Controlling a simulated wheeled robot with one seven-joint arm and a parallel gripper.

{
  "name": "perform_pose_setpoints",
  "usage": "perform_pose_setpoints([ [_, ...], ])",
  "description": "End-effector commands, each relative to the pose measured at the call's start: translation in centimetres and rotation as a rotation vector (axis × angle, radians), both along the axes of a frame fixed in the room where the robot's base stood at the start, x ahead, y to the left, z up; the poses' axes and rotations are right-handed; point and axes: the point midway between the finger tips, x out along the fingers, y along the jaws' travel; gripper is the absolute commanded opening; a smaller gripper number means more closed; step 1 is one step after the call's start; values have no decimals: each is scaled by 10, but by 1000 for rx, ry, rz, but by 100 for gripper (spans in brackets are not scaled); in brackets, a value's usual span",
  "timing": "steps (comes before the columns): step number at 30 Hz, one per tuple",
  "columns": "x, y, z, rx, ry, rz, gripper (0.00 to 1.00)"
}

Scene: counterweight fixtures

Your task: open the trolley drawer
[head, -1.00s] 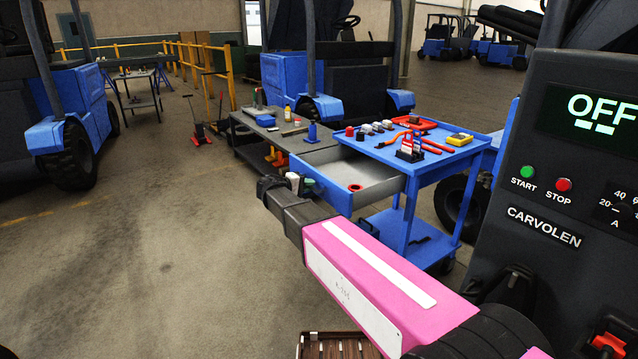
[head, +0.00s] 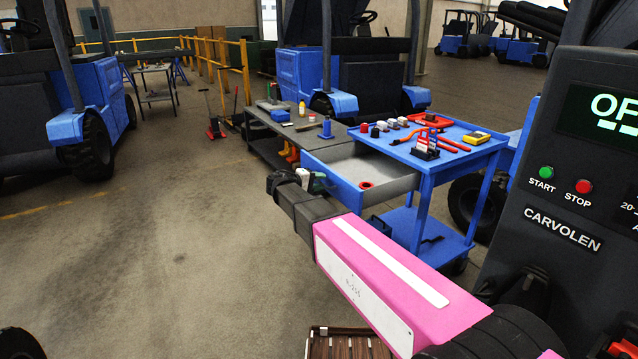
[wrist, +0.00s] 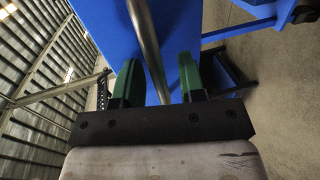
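The blue trolley (head: 426,181) stands right of centre in the head view. Its drawer (head: 338,196) is pulled well out to the left, showing a pale grey inside with a red ring (head: 366,185) in it. My gripper (head: 309,181) is at the drawer's outer front face. In the wrist view, my gripper's green fingers (wrist: 159,82) stand apart on either side of a metal bar handle (wrist: 148,40), with gaps visible beside the bar. The blue drawer front (wrist: 105,30) lies behind it. My arm hides part of the drawer front in the head view.
Tools and small parts, including a yellow meter (head: 476,138) and a red tray (head: 430,119), lie on the trolley top. A grey low bench (head: 280,150) stands behind the drawer. A dark CARVOLEN panel (head: 562,228) is close at right. Open floor (head: 170,250) lies left.

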Motion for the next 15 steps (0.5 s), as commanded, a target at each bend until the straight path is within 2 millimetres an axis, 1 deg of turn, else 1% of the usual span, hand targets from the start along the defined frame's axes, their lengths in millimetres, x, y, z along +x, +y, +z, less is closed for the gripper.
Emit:
perform_pose_setpoints([
  [5, -10, 16, 4, 0, -1, 3, 37],
  [12, -35, 53, 13, 1, 0, 3, 37],
  [15, -44, 66, 16, 1, 0, 1, 37],
])
